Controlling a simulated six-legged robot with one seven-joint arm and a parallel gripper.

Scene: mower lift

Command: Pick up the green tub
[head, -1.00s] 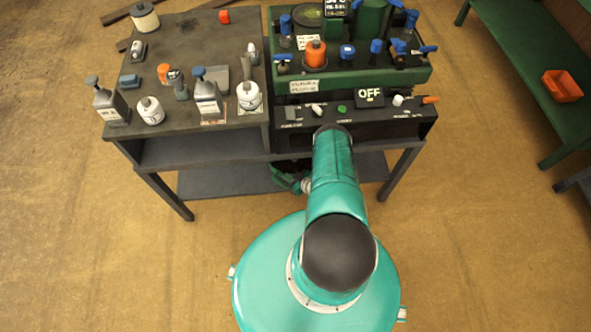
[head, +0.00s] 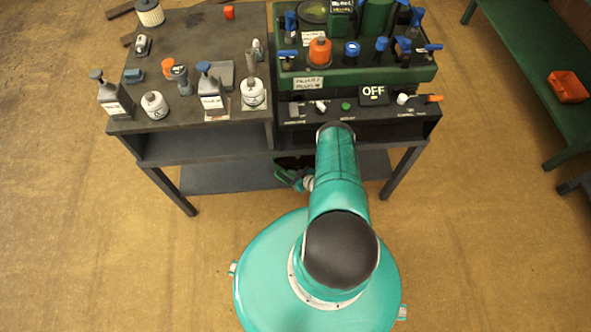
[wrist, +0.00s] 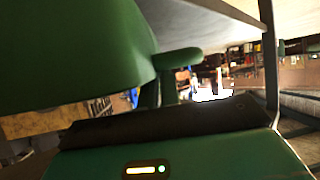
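My gripper (head: 290,180) is in front of the workbench, level with the opening above its lower shelf and pointing left. In the head view it is small, dark green and partly hidden by my arm, so its opening is not clear. A large smooth green rounded shape (wrist: 70,45) fills the upper left of the wrist view, very close, with a short rounded arm sticking out at its right. I cannot tell whether it is the green tub or part of my gripper. No separate green tub can be made out for certain in the head view.
The workbench top (head: 205,45) carries bottles and small parts. A green machine (head: 360,77) and a panel reading OFF (head: 374,95) stand on its right. The lower shelf (head: 225,178) looks bare at left. A green bench (head: 530,75) holds an orange bin (head: 567,86).

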